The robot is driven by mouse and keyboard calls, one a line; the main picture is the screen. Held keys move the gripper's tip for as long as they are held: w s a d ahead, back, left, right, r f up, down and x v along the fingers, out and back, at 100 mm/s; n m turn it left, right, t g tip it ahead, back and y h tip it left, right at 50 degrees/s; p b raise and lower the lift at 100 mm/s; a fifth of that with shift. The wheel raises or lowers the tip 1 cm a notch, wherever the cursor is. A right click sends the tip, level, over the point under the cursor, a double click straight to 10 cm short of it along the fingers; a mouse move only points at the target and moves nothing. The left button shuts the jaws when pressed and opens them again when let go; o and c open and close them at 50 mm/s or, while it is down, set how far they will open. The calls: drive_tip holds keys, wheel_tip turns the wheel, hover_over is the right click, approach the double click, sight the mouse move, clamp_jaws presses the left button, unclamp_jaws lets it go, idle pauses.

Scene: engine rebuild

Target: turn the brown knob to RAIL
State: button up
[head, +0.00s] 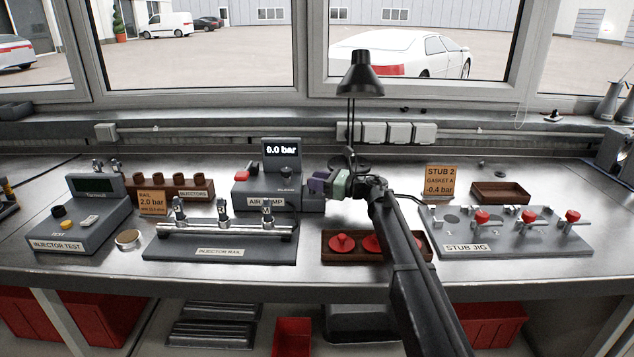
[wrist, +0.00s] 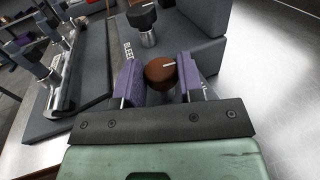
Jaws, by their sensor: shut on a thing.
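The brown knob (wrist: 159,72) sits between the two purple fingers of my gripper (wrist: 161,76) in the wrist view, and the fingers are shut on it. A short white line on the knob points to the right in that view. In the head view my gripper (head: 318,184) is at the right side of the grey air pump box (head: 244,196), and the knob is hidden there. The pump's display (head: 281,150) reads 0.0 bar. I cannot read any RAIL marking beside the knob.
A black bleed knob (wrist: 141,16) stands just beyond the brown one. The injector rail stand (head: 220,252) is front left of the pump. A brown tray (head: 330,257) with red parts lies in front, partly behind my arm. The stub jig (head: 540,240) is at the right.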

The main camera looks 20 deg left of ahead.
drive_tip(key=shift+w+n+g, duration=0.1)
drive_tip(key=shift+n+g, duration=0.5)
drive_tip(key=shift+g, duration=0.4)
drive_tip(key=o, duration=0.6)
drive_tip(key=shift+o, duration=0.2)
drive_tip(key=d, duration=0.3)
drive_tip(key=w+d, duration=0.1)
drive_tip(key=d, duration=0.6)
drive_tip(key=shift+w+d, duration=0.35)
